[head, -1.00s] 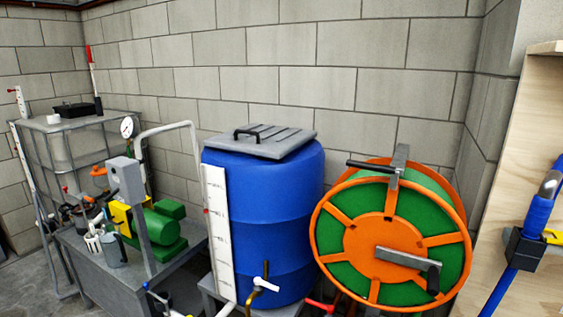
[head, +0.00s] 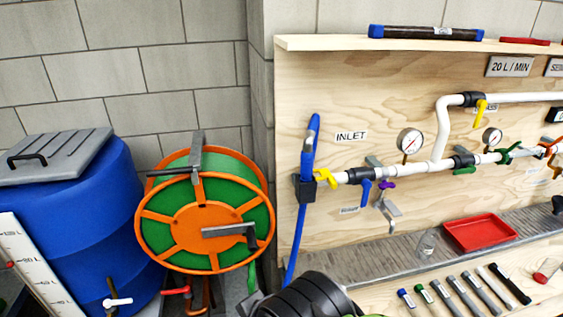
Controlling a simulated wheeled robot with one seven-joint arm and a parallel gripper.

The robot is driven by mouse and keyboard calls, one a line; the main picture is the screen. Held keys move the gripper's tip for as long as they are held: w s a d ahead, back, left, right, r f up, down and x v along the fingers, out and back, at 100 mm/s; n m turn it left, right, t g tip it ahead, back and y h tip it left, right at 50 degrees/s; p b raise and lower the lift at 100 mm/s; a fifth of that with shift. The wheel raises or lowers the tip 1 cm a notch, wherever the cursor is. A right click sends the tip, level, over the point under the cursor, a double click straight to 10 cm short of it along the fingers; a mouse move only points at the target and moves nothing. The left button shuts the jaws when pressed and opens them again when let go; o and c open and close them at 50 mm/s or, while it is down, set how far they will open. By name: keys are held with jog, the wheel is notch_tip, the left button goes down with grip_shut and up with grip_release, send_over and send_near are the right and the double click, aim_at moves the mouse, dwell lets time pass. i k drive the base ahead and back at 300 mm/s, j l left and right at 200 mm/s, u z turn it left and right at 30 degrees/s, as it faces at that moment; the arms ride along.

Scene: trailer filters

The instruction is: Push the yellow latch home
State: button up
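A small yellow part (head: 326,178) sits at the left end of the white pipe, beside a black block (head: 305,188) that a blue hose (head: 297,240) enters, under the INLET label. It looks like the latch; it is too small to tell its exact position. A second yellow handle (head: 481,110) hangs below a black valve on the upper pipe branch. A dark ribbed part, probably of my arm, shows at the bottom edge of the head view. My gripper's fingers are not in view.
The pipes run along a plywood panel (head: 380,105). An orange and green hose reel (head: 205,222) and a blue barrel (head: 95,225) stand at the left.

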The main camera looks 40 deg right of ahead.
aim_at(325, 174)
jog(key=k+j+z, duration=0.15)
jog(key=z, duration=1.3)
